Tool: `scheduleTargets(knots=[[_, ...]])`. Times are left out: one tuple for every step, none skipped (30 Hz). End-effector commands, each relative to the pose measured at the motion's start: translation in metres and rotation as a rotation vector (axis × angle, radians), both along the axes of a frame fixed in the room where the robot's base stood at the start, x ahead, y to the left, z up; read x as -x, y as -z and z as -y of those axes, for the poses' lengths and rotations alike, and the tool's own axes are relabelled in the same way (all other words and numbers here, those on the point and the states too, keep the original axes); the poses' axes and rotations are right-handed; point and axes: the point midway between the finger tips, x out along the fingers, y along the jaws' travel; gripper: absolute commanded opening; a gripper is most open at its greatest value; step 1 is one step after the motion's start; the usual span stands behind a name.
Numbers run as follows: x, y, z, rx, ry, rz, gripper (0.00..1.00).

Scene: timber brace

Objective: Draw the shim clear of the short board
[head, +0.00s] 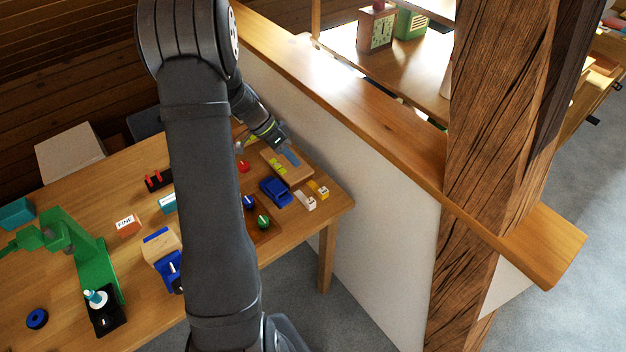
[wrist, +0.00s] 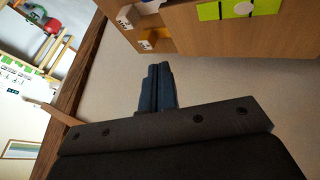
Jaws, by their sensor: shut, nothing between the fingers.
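My gripper (head: 281,142) is at the far right end of the workbench, beside the half wall, in the head view. In the wrist view its dark blue fingers (wrist: 158,88) are together with nothing between them, in front of the pale wall. A light wooden board (head: 298,177) lies on the bench just below the gripper in the head view, with a blue strip (head: 291,157) and yellow-green pieces (head: 279,169) at it. I cannot tell for sure which pieces are the short board and the shim. The gripper's contact with the board cannot be made out.
The yellow block also shows in the wrist view (wrist: 156,40). The half wall's wooden cap (head: 370,115) and a thick timber post (head: 495,100) stand to the right.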

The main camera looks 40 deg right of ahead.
Motion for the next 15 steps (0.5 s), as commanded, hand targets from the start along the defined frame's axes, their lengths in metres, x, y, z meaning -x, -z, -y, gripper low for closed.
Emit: scheduleTargets(knots=[[0.001,0.000,0.000,0.019,-0.002,-0.011,0.00],[0.002,0.000,0.000,0.027,-0.001,-0.014,0.00],[0.003,0.001,0.001,0.033,-0.001,-0.017,0.00],[0.005,0.003,0.002,0.036,0.000,-0.019,0.00],[0.006,0.006,0.003,0.036,0.000,-0.020,0.00],[0.009,0.010,0.006,0.036,0.001,-0.018,0.00],[0.011,0.013,0.007,0.034,0.002,-0.018,0.00],[0.014,0.018,0.009,0.034,0.004,-0.018,0.00],[0.017,0.024,0.012,0.033,0.003,-0.019,0.00],[0.020,0.029,0.014,0.033,0.003,-0.019,0.00],[0.023,0.033,0.016,0.033,0.002,-0.020,0.00],[0.026,0.039,0.019,0.032,0.003,-0.018,0.00],[0.029,0.044,0.021,0.032,0.002,-0.018,0.00],[0.031,0.048,0.023,0.032,0.002,-0.018,0.00],[0.034,0.053,0.026,0.032,0.002,-0.017,0.00]])
